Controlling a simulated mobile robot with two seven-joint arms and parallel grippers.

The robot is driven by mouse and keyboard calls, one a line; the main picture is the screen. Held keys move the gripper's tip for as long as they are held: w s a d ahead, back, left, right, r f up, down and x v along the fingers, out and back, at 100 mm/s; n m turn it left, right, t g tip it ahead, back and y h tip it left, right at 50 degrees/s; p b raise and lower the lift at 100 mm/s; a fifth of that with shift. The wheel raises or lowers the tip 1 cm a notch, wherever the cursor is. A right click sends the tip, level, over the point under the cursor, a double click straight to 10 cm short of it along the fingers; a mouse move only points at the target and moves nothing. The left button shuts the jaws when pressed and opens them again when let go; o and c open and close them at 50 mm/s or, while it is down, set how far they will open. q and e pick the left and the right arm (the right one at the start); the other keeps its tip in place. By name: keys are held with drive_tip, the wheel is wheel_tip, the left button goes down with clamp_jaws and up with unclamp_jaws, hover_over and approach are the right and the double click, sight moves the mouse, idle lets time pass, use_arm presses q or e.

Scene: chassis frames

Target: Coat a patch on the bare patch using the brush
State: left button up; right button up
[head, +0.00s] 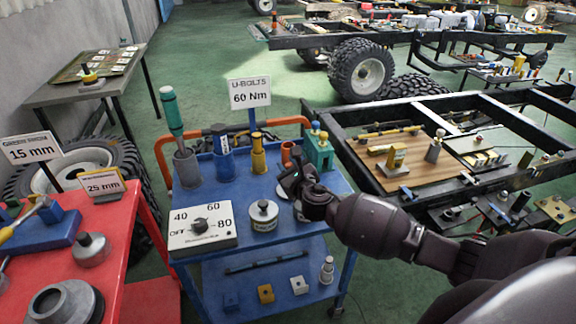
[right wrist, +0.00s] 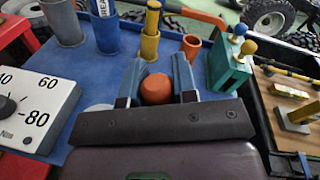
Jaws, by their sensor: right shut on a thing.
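My right gripper (head: 296,178) is over the right side of the blue cart top (head: 240,195). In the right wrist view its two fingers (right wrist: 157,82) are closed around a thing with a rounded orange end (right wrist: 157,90). The lower part of this thing is hidden, so I cannot tell for sure that it is the brush. A pale round tin (head: 283,191) is partly hidden beside the gripper. I cannot make out the bare patch in either view. My left gripper is not in view.
A lidded tin (head: 263,216) and a dial box (head: 202,226) stand on the cart. Behind are a blue holder (head: 223,160), a yellow holder (head: 258,158), an orange cup (right wrist: 191,46) and a green block (right wrist: 230,68). The black chassis (head: 345,150) with a wooden board (head: 378,178) lies right.

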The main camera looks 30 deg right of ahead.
drive_tip(key=shift+f, duration=0.15)
idle(0.7)
drive_tip(key=shift+f, duration=0.2)
idle(0.7)
wheel_tip(320, 180, up, 7)
drive_tip(key=p, duration=0.7)
drive_tip(key=shift+r, duration=0.15)
idle(0.5)
idle(0.6)
